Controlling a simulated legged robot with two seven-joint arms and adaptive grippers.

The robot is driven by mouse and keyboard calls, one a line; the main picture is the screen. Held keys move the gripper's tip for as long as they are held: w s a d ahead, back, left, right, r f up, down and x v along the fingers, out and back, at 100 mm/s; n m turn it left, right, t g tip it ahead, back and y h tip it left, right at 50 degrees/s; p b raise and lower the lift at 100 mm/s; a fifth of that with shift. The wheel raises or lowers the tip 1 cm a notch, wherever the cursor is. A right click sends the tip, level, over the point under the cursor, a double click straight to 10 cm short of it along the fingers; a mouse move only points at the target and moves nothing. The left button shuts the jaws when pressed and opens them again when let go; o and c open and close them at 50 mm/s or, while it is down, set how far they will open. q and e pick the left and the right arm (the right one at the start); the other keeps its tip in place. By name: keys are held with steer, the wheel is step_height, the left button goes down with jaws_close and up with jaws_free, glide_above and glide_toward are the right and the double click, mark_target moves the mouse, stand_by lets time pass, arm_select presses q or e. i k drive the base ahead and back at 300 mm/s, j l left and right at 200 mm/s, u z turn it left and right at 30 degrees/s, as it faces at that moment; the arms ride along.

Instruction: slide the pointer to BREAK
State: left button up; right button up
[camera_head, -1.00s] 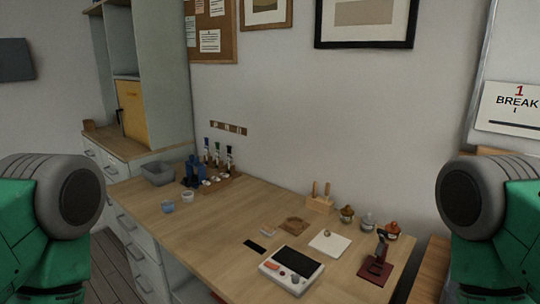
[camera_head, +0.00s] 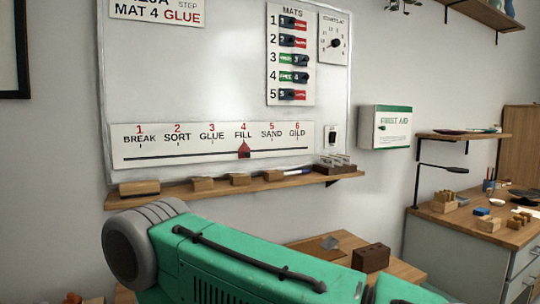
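The red pointer (camera_head: 244,150) sits on the black track of the step strip (camera_head: 190,163), under 4 FILL. The strip is fixed low on the whiteboard (camera_head: 180,80). The word BREAK (camera_head: 139,139), under a red 1, is at the strip's left end. A green and grey part of my own arm crosses the bottom of the view, below the board's ledge. Neither of my grippers shows, and nothing is seen touching the pointer.
A wooden ledge (camera_head: 290,185) under the board holds several wooden blocks and a marker. A first aid box (camera_head: 385,127) hangs to the right. A bench (camera_head: 470,222) with small items stands at the far right. The board's face before the strip is clear.

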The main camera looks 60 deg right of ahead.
mark_target(244, 150)
steer(key=z, duration=1.75)
